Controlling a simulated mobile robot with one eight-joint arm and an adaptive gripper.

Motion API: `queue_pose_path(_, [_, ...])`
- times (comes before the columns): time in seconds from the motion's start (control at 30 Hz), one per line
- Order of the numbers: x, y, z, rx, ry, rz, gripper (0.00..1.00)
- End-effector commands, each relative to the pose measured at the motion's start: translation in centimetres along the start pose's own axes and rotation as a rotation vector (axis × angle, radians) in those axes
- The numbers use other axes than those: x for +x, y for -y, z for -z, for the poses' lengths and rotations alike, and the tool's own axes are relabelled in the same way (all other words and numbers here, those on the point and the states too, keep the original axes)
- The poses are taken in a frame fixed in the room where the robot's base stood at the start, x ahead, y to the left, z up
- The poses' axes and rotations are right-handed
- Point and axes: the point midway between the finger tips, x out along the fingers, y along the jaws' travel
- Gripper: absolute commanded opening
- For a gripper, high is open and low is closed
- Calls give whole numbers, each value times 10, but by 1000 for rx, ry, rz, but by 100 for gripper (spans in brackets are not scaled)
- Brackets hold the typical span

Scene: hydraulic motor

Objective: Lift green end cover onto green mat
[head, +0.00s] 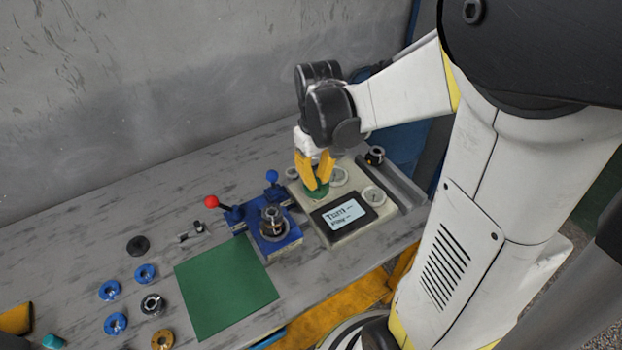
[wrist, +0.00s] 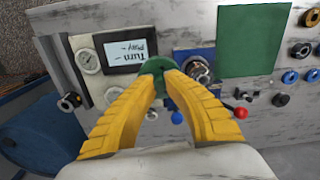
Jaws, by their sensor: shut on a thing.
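The green end cover (head: 317,191) is between the yellow fingertips of my gripper (head: 316,184), over the beige panel with gauges and a display. In the wrist view the green end cover (wrist: 158,66) shows at the tips of my gripper (wrist: 160,80), which is shut on it. The fingers hide part of the cover. I cannot tell how far it is above the panel. The green mat (head: 225,285) lies flat and bare on the bench at the lower left; it also shows in the wrist view (wrist: 249,40).
A blue fixture (head: 272,236) with a metal part stands between panel and mat. Red (head: 211,201) and blue (head: 272,175) lever knobs rise behind it. The beige panel (head: 345,239) has a display and gauges. Several blue, black and brass rings lie left of the mat.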

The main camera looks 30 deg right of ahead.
Motion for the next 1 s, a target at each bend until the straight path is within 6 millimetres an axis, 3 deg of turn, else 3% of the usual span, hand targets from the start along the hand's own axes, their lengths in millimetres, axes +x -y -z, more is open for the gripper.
queue_pose_path(0.6, [-16, 0, 0, 0, 0, 0, 0])
queue_pose_path(1.0, [-16, 0, 0, 0, 0, 0, 0])
